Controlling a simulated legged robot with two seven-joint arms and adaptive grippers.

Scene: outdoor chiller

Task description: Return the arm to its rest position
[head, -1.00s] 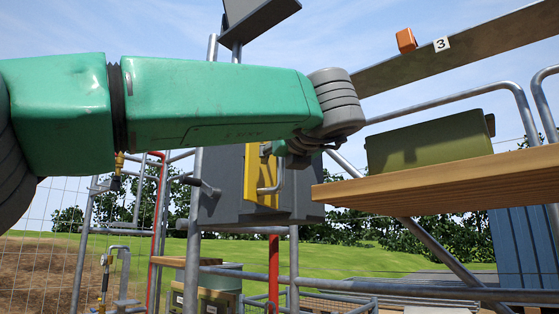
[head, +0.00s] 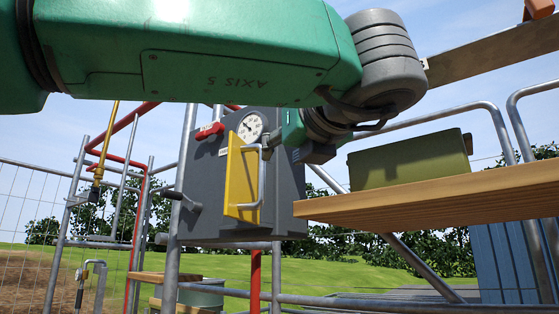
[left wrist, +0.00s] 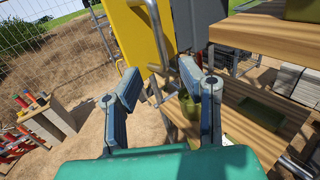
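My left arm's green links cross the top of the head view and end in a grey ribbed wrist. My left gripper (head: 285,146) is partly hidden behind that wrist, close to the upper end of the handle on the yellow panel (head: 241,182). In the left wrist view the two blue-grey fingers of the gripper (left wrist: 160,74) are spread apart with nothing gripped between them. The panel's metal bar handle (left wrist: 158,38) shows just beyond the fingertips; I cannot tell the exact gap. My right gripper is in neither view.
A grey cabinet (head: 205,215) with a round gauge (head: 250,126) and a red lever (head: 210,131) stands behind the panel. A wooden shelf (head: 430,200) bearing a green box (head: 410,163) juts in at right. Metal rails (head: 350,301) run below. Open sky lies above.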

